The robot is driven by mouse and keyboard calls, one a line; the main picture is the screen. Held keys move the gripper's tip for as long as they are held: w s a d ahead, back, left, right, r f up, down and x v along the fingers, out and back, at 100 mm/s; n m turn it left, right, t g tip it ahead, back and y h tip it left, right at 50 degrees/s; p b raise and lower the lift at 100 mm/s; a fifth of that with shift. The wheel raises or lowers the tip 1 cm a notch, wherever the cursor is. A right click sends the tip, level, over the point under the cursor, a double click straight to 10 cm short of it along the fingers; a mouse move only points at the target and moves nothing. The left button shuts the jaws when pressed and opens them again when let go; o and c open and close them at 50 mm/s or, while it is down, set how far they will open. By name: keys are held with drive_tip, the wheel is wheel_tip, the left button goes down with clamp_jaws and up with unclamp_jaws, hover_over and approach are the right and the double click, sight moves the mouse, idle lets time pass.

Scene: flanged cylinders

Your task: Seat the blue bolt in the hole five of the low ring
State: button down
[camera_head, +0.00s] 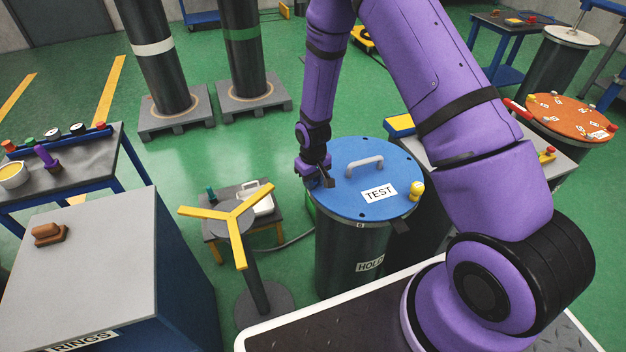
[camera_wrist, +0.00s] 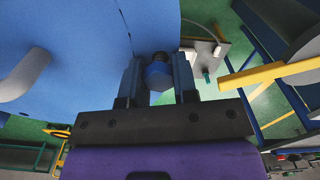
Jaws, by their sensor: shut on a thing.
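My gripper (camera_wrist: 158,85) is shut on the blue bolt (camera_wrist: 158,74), which has a dark round end and sits between the two fingers in the wrist view. In the head view my gripper (camera_head: 325,180) is at the left rim of a blue round lid (camera_head: 358,208) on a dark drum. The lid has a grey handle, a TEST label and small dark holes around its rim. The bolt is not clear in the head view. I cannot tell whether it touches the lid or is over a hole. Which hole is five is not readable.
A yellow knob-like piece (camera_head: 416,190) stands on the lid's right rim. A yellow three-armed stand (camera_head: 233,218) and a small table (camera_head: 215,228) are left of the drum. A grey-topped RINGS cabinet (camera_head: 95,255) is at left. An orange numbered disc (camera_head: 565,117) is at right.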

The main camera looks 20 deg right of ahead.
drive_tip(key=shift+r, duration=0.3)
drive_tip(key=shift+r, duration=3.45)
drive_tip(key=w+d+m, duration=0.2)
drive_tip(key=d+m, duration=0.1)
drive_tip(key=d, duration=0.4)
drive_tip(key=shift+w+r, duration=0.2)
drive_tip(key=shift+w, duration=0.15)
drive_tip(key=shift+d, duration=0.1)
